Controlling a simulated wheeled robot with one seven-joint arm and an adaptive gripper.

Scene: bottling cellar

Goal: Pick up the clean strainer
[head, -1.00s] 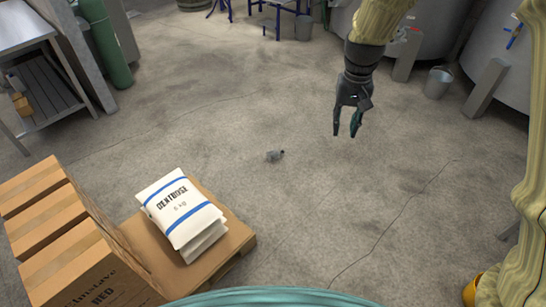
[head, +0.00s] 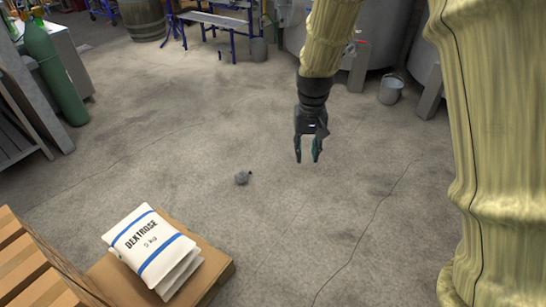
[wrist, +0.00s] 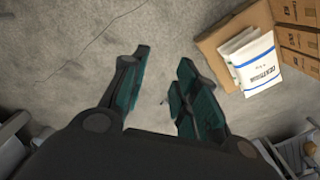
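A small grey object (head: 242,178) lies on the concrete floor in the head view, left of my gripper. It is too small to tell whether it is the clean strainer. No other strainer can be made out. My gripper (head: 307,155) hangs above the floor, pointing down, open and empty. In the wrist view the two fingers of my gripper (wrist: 164,58) are spread apart with bare floor between their tips. A tiny dark bit shows lower between the fingers there; I cannot tell what it is.
A green cylinder (head: 57,80) stands at left. A bucket (head: 391,90), a barrel (head: 143,20) and a blue-framed bench (head: 215,20) stand at the back. The middle floor is clear.

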